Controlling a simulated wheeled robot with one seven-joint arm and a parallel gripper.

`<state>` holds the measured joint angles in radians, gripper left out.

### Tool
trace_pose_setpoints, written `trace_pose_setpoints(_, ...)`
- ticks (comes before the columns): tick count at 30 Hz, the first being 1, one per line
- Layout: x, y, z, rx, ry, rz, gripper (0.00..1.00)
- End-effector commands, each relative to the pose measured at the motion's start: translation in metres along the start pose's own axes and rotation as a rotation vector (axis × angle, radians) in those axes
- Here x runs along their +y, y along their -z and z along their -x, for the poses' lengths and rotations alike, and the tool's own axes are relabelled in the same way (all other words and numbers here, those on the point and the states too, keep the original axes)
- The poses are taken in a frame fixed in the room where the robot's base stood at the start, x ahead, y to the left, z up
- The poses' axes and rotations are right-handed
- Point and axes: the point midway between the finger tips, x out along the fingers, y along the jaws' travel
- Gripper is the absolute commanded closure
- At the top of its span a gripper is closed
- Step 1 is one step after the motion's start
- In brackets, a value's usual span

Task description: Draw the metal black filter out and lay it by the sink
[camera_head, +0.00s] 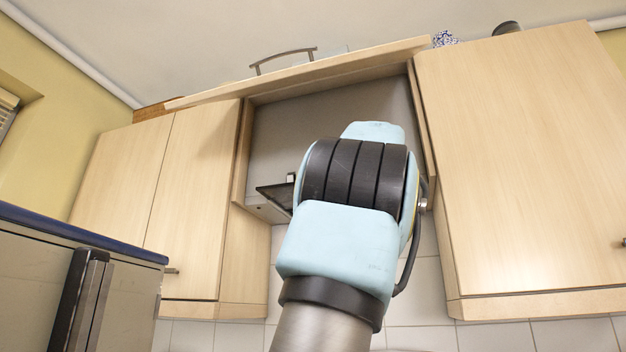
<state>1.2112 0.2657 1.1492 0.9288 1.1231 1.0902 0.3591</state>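A dark, flat, thin panel (274,194), which looks like the metal black filter, shows at the lower left of the open middle cabinet. It sits tilted in the picture, and its right part is hidden behind my arm. A small pale and dark piece stands just above its right end; I cannot tell what it is. My arm reaches up into the cabinet opening and covers its middle and right. My gripper is hidden behind my arm, so its hold and its distance to the panel do not show. The sink is not in view.
The middle cabinet's door (300,72) is lifted open above the opening. Closed wooden cabinets stand left (195,190) and right (530,160). A tall unit with a dark blue top (85,232) is at the lower left. Small items (445,38) sit on top of the cabinets.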

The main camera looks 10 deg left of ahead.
Motion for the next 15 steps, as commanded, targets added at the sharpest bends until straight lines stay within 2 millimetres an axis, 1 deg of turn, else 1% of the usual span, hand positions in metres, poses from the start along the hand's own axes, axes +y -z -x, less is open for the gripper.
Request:
trace_pose_setpoints(5,-0.0003,0.0000,0.0001,0.000,0.000,0.000,1.00)
trace_pose_setpoints(6,-0.0003,0.0000,0.0001,0.000,0.000,0.000,0.86)
trace_pose_setpoints(15,-0.0001,0.0002,0.0002,0.000,0.000,0.000,0.53)
